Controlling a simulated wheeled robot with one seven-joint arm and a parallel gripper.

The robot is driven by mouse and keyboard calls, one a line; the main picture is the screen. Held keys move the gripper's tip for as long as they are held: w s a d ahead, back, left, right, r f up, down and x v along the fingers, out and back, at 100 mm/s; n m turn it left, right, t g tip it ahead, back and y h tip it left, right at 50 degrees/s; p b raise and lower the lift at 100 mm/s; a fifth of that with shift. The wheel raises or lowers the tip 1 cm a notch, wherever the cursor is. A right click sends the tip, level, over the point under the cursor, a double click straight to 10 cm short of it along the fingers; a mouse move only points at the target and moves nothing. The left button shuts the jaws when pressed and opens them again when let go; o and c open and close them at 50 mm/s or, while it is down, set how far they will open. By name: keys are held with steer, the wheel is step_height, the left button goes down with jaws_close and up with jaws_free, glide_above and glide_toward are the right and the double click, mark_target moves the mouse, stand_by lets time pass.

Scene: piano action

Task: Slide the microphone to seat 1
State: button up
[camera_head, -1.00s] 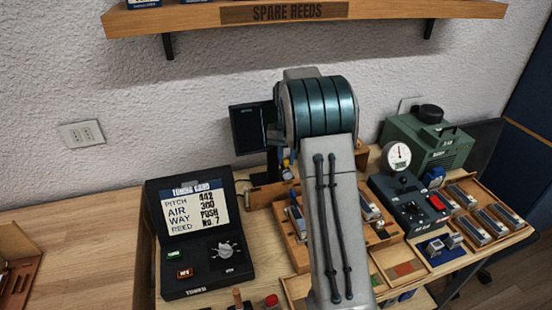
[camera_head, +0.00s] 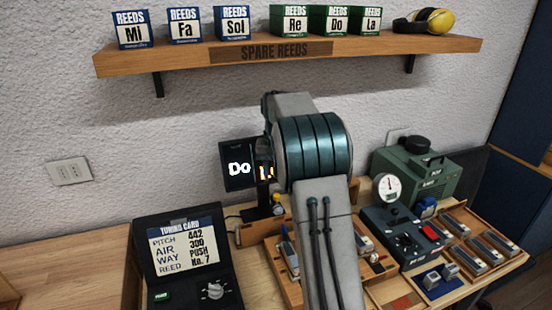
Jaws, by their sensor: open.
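My arm stands in the middle of the head view, and its links hide much of the bench behind it. My gripper is hidden behind the arm, so its fingers do not show. I cannot make out the microphone for sure. A small yellow-topped item (camera_head: 277,201) shows just left of the arm, too small to name. A wooden tray (camera_head: 270,249) lies partly behind the arm, with a small blue-and-grey part (camera_head: 288,252) in it. No seat number is readable.
A tuning card case (camera_head: 181,240) is at left; a control box with gauge (camera_head: 405,236), a green machine (camera_head: 415,172) and a parts tray (camera_head: 509,247) are at right. A shelf (camera_head: 200,63) with reed boxes hangs above.

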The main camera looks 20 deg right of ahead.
step_height(320, 180, up, 7)
stand_by(0.3)
stand_by(0.4)
